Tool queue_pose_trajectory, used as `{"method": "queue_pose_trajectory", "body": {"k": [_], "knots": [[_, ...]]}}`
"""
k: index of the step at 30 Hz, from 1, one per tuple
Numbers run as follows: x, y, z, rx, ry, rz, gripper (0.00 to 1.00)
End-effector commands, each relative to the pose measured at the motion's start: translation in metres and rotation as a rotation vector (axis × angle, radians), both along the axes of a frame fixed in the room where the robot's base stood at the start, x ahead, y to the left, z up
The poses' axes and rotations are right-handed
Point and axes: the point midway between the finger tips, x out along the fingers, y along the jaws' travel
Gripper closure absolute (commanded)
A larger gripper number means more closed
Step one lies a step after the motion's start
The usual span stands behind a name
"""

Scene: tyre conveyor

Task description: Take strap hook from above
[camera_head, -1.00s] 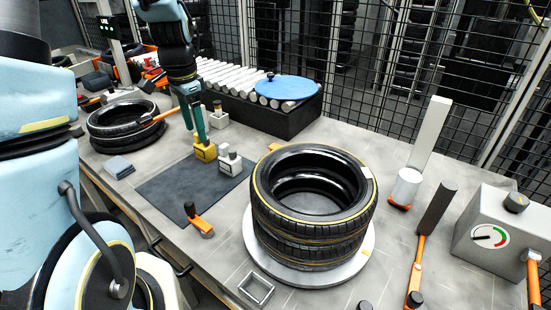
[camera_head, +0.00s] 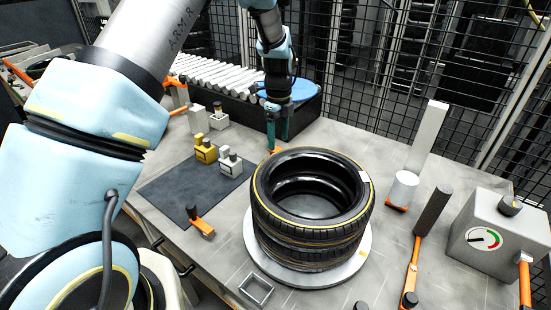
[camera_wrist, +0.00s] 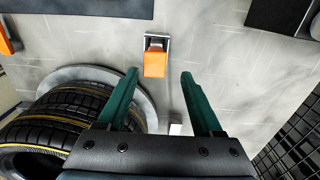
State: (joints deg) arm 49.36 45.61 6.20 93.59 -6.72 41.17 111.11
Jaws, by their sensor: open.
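The strap hook (camera_wrist: 155,58) appears to be the orange piece with a grey metal part on the table in the wrist view, seen from above. In the head view only a small orange bit (camera_head: 273,149) shows behind the tyre stack (camera_head: 310,225), under my fingers. My gripper (camera_wrist: 159,74) is open and empty, its two green fingers pointing down. In the wrist view the orange piece lies between and a little beyond the fingertips, nearer the left finger. In the head view my gripper (camera_head: 277,142) is just behind the tyres; its height above the piece is hard to tell.
The tyre stack on its round plate stands close to the gripper. A roller conveyor (camera_head: 210,78) with a blue disc (camera_head: 285,91) lies behind. A dark mat (camera_head: 185,180) holds a yellow block (camera_head: 205,151) and a white block (camera_head: 230,163). A mesh fence (camera_head: 375,80) runs behind.

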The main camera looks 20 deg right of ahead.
Motion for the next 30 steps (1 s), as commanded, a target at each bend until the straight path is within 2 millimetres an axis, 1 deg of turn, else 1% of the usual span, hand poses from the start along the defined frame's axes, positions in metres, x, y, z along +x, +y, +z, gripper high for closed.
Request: {"method": "queue_pose_trajectory", "body": {"k": [5, 9, 13, 16, 22, 23, 30], "knots": [[0.0, 0.005, -0.012, 0.004, 0.002, 0.001, 0.32], [-0.001, 0.011, -0.033, 0.004, 0.002, 0.001, 0.32], [0.0, 0.009, -0.047, 0.001, 0.0, 0.001, 0.32], [0.0, 0.009, -0.053, 0.001, 0.0, 0.0, 0.32], [0.0, 0.009, -0.054, 0.0, 0.0, 0.001, 0.32], [0.0, 0.009, -0.054, 0.0, 0.0, 0.001, 0.35], [0.0, 0.009, -0.054, 0.0, 0.0, 0.001, 0.62]]}}
